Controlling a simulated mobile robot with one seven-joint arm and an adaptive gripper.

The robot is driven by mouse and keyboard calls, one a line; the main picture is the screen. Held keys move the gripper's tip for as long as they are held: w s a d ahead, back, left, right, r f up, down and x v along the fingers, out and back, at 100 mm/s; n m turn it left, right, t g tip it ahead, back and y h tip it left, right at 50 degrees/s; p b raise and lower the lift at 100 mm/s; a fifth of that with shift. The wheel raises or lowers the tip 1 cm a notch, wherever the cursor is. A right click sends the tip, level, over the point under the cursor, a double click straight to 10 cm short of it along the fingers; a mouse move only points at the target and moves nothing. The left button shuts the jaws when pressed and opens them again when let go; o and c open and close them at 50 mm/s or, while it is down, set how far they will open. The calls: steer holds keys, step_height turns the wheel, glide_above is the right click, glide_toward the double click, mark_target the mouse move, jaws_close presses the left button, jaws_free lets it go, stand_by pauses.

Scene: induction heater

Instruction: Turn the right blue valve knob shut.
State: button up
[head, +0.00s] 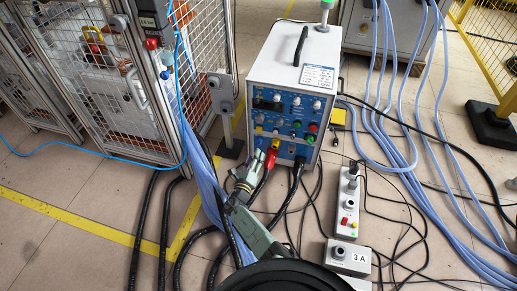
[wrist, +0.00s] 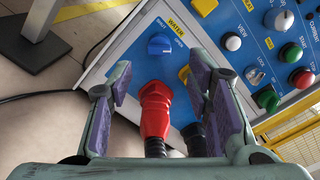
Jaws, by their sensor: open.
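A blue valve knob (wrist: 160,44) sits on the blue front panel in the wrist view, beside a yellow "WATER" label with shut and open markings. It is the only blue knob I can make out there, so I cannot tell whether it is the right one. My gripper (wrist: 160,68) is open, its two purple-padded fingers apart. The knob appears beyond and between the fingertips, with nothing held. In the head view my gripper (head: 256,158) is at the lower front of the heater cabinet (head: 293,60), and the knob cannot be clearly made out.
A red plug (wrist: 155,110) with a black cable shows between my fingers, close below the knob. Other coloured buttons (wrist: 291,53) are on the panel at right. A wire cage (head: 120,70) stands at left. Cables (head: 395,135) and a grey control box (head: 348,258) lie at right.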

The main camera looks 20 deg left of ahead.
mark_target(259, 142)
steer(key=w+b, duration=0.4)
steer(key=w, duration=0.3)
steer(key=shift+w+b, duration=0.2)
steer(key=shift+b, duration=0.15)
jaws_close()
